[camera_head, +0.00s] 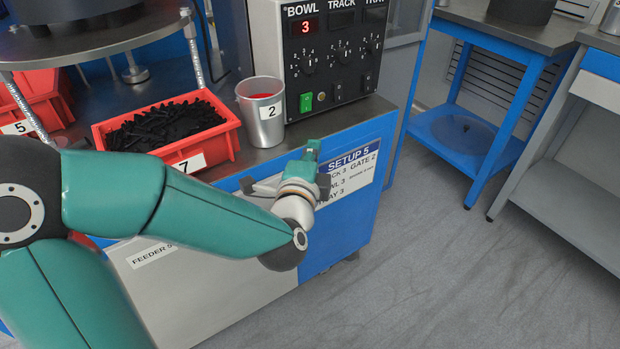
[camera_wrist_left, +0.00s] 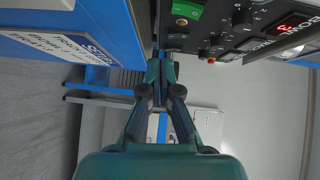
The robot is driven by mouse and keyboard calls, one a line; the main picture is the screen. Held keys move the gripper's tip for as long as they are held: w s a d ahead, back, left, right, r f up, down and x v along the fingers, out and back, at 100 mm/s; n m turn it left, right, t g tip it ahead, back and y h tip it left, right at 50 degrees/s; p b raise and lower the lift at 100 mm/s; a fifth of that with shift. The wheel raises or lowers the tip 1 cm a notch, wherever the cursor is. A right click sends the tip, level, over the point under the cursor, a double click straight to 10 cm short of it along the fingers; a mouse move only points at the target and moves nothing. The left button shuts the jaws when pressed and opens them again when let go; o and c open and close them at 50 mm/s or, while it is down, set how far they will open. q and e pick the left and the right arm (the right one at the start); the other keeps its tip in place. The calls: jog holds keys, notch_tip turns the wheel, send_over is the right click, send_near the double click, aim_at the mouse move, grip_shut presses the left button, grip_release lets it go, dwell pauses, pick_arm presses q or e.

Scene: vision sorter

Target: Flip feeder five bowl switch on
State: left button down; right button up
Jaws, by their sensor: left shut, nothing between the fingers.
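The feeder control box (camera_head: 340,52) stands at the back of the cabinet top. Its BOWL display (camera_head: 306,26) is lit with a red 3, while the TRACK and TRAY displays are dark. Under the BOWL column is a green rocker switch (camera_head: 306,102); it also shows in the left wrist view (camera_wrist_left: 187,9). The switches under the other columns are dark. My left gripper (camera_head: 313,148) is shut and empty, in front of and below the box, near the cabinet's front edge. In the left wrist view its closed fingers (camera_wrist_left: 161,65) are apart from the switch.
A metal cup (camera_head: 263,122) marked 2 stands left of the box. A red bin (camera_head: 218,142) of black parts, marked 7, sits beside it. A SETUP 5 sheet (camera_head: 346,178) is on the cabinet front. A blue-framed bench (camera_head: 525,70) stands at right; open floor lies between.

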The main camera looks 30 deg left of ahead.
pick_arm(q)
jog(key=shift+b+v, duration=0.35)
jog(key=shift+v, duration=1.05)
pick_arm(e)
jog(key=shift+f, duration=0.8)
pick_arm(q)
jog(key=shift+f, duration=0.2)
jog(key=s+d+f+g+h, duration=0.1)
jog(key=d+f+g+h, duration=0.2)
jog(key=f, duration=1.3)
jog(key=d+f+g+h, duration=0.2)
jog(key=f+g, duration=0.2)
jog(key=f, duration=1.2)
jog(key=s+d+f+n+g+h, duration=0.7)
jog(key=s+d+f+n, duration=0.4)
jog(key=s+f+n, duration=0.4)
notch_tip(320, 180, up, 39)
jog(key=g+y+p, duration=0.1)
jog(key=p, duration=3.5)
jog(key=shift+s, duration=0.45)
pick_arm(e)
notch_tip(320, 180, up, 36)
jog(key=shift+r, duration=0.2)
